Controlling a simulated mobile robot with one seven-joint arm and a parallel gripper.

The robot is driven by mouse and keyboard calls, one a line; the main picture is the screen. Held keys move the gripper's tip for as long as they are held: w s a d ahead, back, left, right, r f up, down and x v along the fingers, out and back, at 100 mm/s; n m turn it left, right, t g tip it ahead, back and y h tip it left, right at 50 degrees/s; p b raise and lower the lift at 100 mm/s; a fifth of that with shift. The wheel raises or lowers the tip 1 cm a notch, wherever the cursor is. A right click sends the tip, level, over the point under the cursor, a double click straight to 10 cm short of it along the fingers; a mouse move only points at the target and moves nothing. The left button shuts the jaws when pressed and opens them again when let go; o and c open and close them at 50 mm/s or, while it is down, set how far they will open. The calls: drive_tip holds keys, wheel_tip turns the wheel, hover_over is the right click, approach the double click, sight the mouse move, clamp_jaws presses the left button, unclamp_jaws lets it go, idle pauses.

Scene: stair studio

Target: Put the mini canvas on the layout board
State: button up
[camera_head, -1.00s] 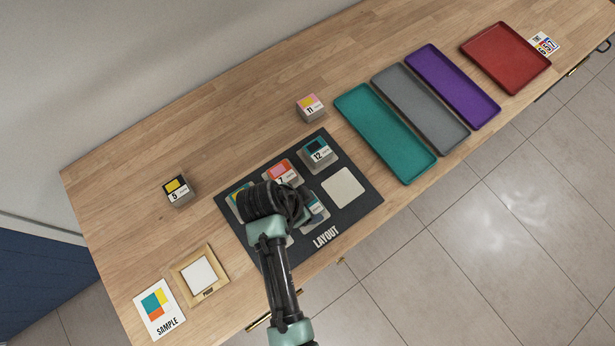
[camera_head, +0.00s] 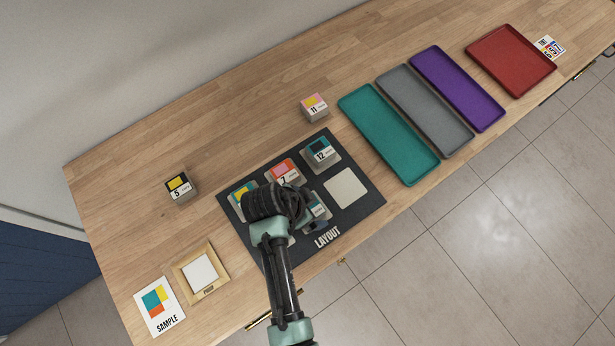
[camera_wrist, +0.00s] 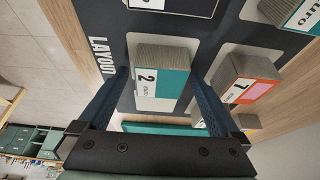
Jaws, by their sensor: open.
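The layout board (camera_head: 365,203) is a dark mat with pale square slots, lettered LAYOUT, on the wooden table. Several numbered blocks with coloured tops stand on it, and which thing is the mini canvas I cannot tell for certain. In the wrist view a teal-and-white block marked 2 (camera_wrist: 160,85) stands on the board. My gripper (camera_wrist: 159,76) is open, with one finger on each side of that block; contact cannot be told. In the head view my arm covers part of the board and my fingers are hidden. One slot at the board's right (camera_head: 346,188) is bare.
A pink-and-yellow block marked 11 (camera_head: 314,107) and a yellow-and-black block (camera_head: 181,188) stand off the board. A wooden frame with a white square (camera_head: 202,271) and a SAMPLE card (camera_head: 160,306) lie lower left. Teal (camera_head: 388,135), grey (camera_head: 425,110), purple (camera_head: 457,88) and red (camera_head: 512,60) trays lie right.

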drive_tip(key=v, duration=1.2)
drive_tip(key=w+a+r+n+t+y, duration=0.15)
drive_tip(key=w+r+t, duration=0.35)
drive_tip(key=r, duration=0.5)
drive_tip(key=w+r+n+t+y, duration=0.1)
drive_tip(key=w+r+n+t, duration=0.15)
drive_tip(key=w+r, duration=0.55)
drive_tip(key=w+r+n+t+y, duration=0.1)
drive_tip(key=w+r+t, duration=0.4)
drive_tip(key=r, duration=0.6)
wheel_tip(320, 180, up, 17)
drive_tip(key=d+n+t, duration=0.2)
drive_tip(key=t, duration=0.3)
drive_tip(key=s+d+r+n+t, duration=0.1)
drive_tip(key=s+r+n+t, duration=0.1)
drive_tip(key=s+r, duration=0.3)
drive_tip(key=s+d+r+n+t, duration=0.1)
drive_tip(key=s+r+t, duration=0.4)
drive_tip(key=r, duration=0.8)
drive_tip(key=shift+s+d+r+n, duration=0.4)
drive_tip(key=shift+s+d, duration=0.2)
drive_tip(key=shift+s, duration=0.1)
